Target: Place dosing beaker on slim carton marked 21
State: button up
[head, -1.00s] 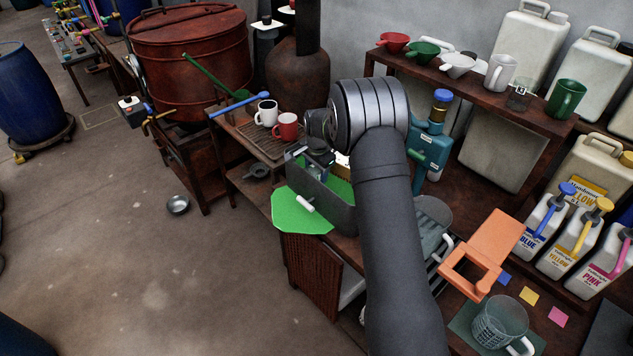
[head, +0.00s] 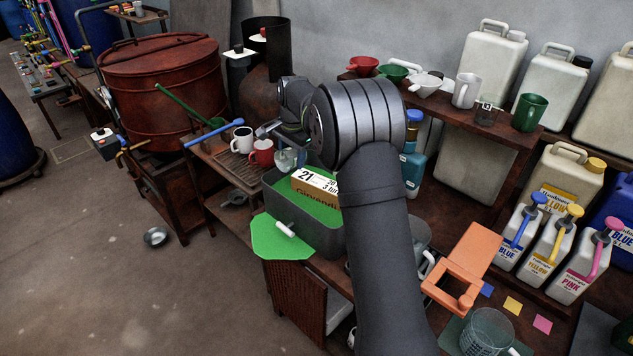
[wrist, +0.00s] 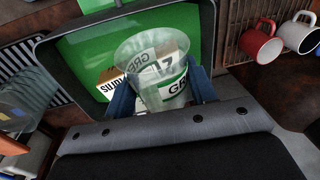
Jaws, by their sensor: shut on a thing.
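The clear dosing beaker (head: 289,160) is in my gripper, just behind and above the left end of the carton in the head view. In the wrist view the beaker (wrist: 150,60) sits between the two blue fingers of my gripper (wrist: 161,93), which is shut on it. The slim carton marked 21 (head: 316,186) has a white top and tan side and stands in a grey bin lined green. In the wrist view the carton (wrist: 109,84) is partly hidden behind the beaker. Whether the beaker touches the carton I cannot tell.
The grey bin's wall (head: 300,225) surrounds the carton. A white mug (head: 242,140) and a red mug (head: 262,152) stand on the rack left of it. A blue-capped teal bottle (head: 413,165) stands to the right. An orange stand (head: 463,265) is at the front right.

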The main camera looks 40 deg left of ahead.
jog(key=s+d+f+m+g+y, duration=0.1)
jog(key=s+d+f+m+g, duration=0.15)
jog(key=s+d, duration=0.4)
jog(key=s+d+f+m+g+y, duration=0.1)
jog(key=s+d+f+m+g, duration=0.2)
jog(key=d, duration=0.7)
jog(key=s+d+r+m+t+y, duration=0.1)
jog(key=d+r+m+t+y, duration=0.1)
jog(key=d+m+y, duration=0.45)
jog(key=s+d+r+m+t+y, duration=0.1)
jog(key=d+r+m+t+y, duration=0.2)
jog(key=d+m+y, duration=0.3)
send_over(323, 183)
jog(key=s+d, duration=0.3)
notch_tip(323, 183, down, 7)
jog(key=shift+g, duration=0.25)
jog(key=w+a, duration=0.1)
jog(key=w+a+f, duration=0.1)
jog(key=w+a, duration=0.1)
jog(key=shift+f, duration=0.25)
jog(key=shift+f, duration=0.1)
